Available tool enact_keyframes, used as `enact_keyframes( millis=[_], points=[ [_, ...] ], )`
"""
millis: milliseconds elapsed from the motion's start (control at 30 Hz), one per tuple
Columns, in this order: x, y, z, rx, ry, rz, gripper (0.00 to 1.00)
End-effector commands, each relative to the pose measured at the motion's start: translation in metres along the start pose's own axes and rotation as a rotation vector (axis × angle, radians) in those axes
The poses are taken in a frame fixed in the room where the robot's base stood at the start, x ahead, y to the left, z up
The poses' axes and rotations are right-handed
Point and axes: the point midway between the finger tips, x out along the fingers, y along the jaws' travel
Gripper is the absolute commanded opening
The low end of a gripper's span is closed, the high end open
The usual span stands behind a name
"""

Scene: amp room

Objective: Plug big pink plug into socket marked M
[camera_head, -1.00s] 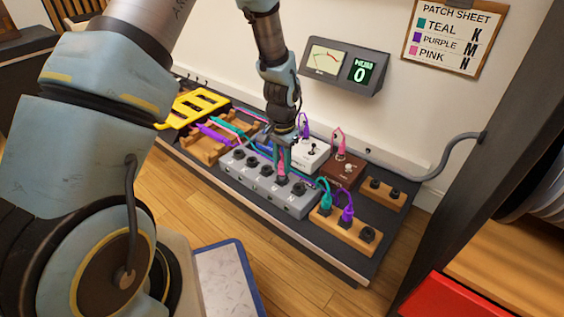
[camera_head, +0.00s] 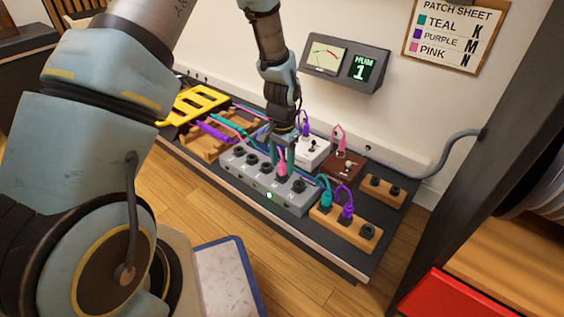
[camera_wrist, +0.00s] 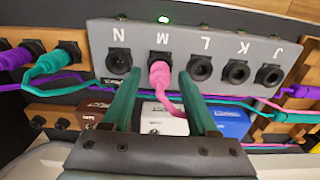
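The big pink plug (camera_wrist: 160,74) sits in the socket marked M of the grey socket box (camera_wrist: 212,42), which appears upside down in the wrist view. In the head view the plug (camera_head: 282,168) stands upright in the box (camera_head: 235,172), second socket from the right. A pink cable runs from it between my fingers. My gripper (camera_wrist: 159,77) is open, with one teal finger on each side of the plug and a visible gap to each. In the head view my gripper (camera_head: 282,148) is just above the plug. The sockets marked N, L, K and J are empty.
A green light (camera_wrist: 164,20) glows on the box by M. A wooden block (camera_head: 345,229) right of the box holds teal and purple plugs. White (camera_head: 311,152) and brown (camera_head: 342,170) pedals stand behind. The meter (camera_head: 345,65) reads HUM 1. A patch sheet (camera_head: 446,36) hangs on the wall.

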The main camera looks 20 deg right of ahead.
Motion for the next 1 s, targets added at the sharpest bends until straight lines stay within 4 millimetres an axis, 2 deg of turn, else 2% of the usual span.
enact_keyframes(
  millis=[267, 367, 467, 800, 1000],
  points=[
    [-0.001, 0.000, 0.000, 0.000, 0.000, 0.000, 0.65],
    [-0.007, 0.000, 0.000, 0.000, 0.001, 0.000, 0.65],
    [-0.021, 0.000, -0.001, 0.000, 0.002, 0.000, 0.65],
    [-0.087, 0.000, 0.000, 0.001, 0.002, 0.000, 0.65],
    [-0.106, 0.000, 0.000, 0.000, 0.001, 0.000, 0.65]
  ],
)
